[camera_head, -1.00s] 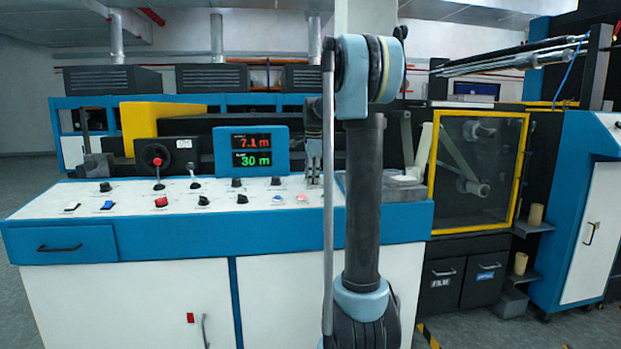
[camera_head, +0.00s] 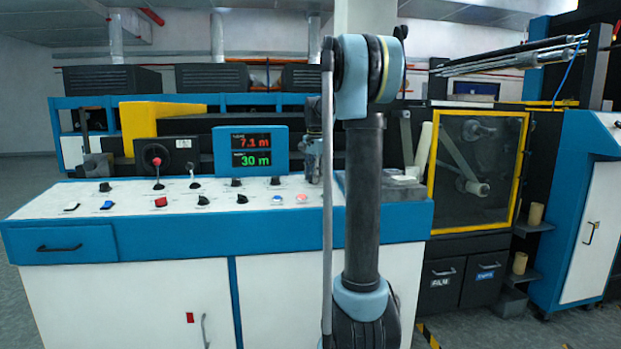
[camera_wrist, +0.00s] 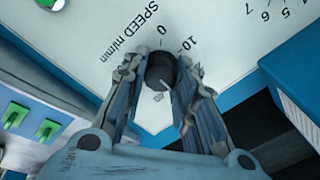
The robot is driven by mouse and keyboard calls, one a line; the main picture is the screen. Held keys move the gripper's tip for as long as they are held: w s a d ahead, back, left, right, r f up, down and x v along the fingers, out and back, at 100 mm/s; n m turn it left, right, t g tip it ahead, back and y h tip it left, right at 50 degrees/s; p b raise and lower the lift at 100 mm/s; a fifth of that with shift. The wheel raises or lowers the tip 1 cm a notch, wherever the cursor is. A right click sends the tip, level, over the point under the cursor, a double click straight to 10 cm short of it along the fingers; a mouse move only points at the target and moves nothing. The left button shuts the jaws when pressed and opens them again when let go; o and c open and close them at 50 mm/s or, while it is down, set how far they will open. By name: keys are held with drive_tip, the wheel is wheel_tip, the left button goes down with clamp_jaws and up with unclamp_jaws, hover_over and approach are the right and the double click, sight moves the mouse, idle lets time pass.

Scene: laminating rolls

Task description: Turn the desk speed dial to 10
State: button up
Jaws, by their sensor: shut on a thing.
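The speed dial (camera_wrist: 160,72) is a round black knob on the white desk top, seen in the wrist view beside the printed words SPEED m/min. The marks 0 and 10 are printed by its far side. A small pale mark shows near its lower edge; I cannot tell for sure where the dial points. My gripper (camera_wrist: 161,78) is shut on the dial, one finger on each side. In the head view my gripper (camera_head: 313,175) reaches down at the desk's right end, and the dial cannot be made out there.
The desk (camera_head: 130,205) carries several other knobs, switches and a red-topped lever (camera_head: 157,163). A display (camera_head: 251,151) reads 7.1 m in red and 30 m in green. A yellow-framed window (camera_head: 478,170) stands to the right. Green switches (camera_wrist: 15,114) show at left in the wrist view.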

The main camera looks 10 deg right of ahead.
drive_tip(key=n, duration=0.4)
drive_tip(key=shift+n, duration=0.3)
drive_tip(key=n, duration=1)
drive_tip(key=shift+n, duration=2.7)
drive_tip(key=o, duration=1.1)
drive_tip(key=shift+d, duration=0.1)
